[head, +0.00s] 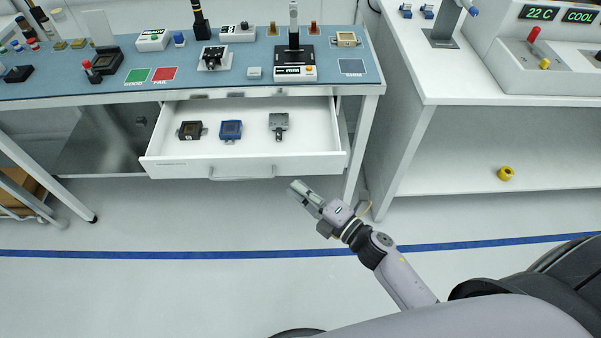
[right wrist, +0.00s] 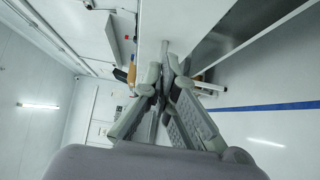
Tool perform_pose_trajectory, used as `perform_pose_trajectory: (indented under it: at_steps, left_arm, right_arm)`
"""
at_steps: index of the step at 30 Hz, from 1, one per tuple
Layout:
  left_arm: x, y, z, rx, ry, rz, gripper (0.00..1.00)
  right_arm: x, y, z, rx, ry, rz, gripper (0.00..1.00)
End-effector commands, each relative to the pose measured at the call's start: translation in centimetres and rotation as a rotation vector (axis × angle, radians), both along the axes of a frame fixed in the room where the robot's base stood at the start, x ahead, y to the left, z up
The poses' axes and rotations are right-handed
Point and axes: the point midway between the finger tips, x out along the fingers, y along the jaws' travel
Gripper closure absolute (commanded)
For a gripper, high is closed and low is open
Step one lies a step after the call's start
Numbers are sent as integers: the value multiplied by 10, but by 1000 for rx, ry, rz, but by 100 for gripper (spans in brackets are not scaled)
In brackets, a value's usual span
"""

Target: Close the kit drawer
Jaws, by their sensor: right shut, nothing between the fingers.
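The kit drawer (head: 245,166) is a white drawer under the workbench, pulled well out in the head view. It holds a black block (head: 190,131), a blue block (head: 231,130) and a grey piece with a stem (head: 279,124). A thin handle (head: 243,176) runs along its front. My right gripper (head: 297,189) is shut and empty, just in front of the drawer near the right end of the handle. In the right wrist view the fingers (right wrist: 158,88) meet close to a white panel edge; I cannot tell whether they touch it. My left gripper is not in view.
The blue-topped workbench (head: 215,78) carries several devices above the drawer. A white side bench (head: 440,85) stands at the right, with a yellow ring (head: 506,173) on its lower shelf. The floor in front is clear, crossed by a blue line (head: 150,254).

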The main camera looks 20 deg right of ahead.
Motion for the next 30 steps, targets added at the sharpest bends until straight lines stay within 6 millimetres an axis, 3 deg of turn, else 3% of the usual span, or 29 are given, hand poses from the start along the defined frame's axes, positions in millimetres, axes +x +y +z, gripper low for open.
perform_pose_trajectory:
  at_steps: [3,7,23,30]
  left_arm:
    - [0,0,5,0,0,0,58]
    - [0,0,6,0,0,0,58]
    - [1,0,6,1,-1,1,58]
    - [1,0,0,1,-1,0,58]
  right_arm:
    - [20,-6,2,0,-1,-1,100]
    - [32,-9,0,0,0,-1,100]
    - [39,-12,-1,0,1,-1,100]
    - [60,-18,-1,-2,-3,-1,100]
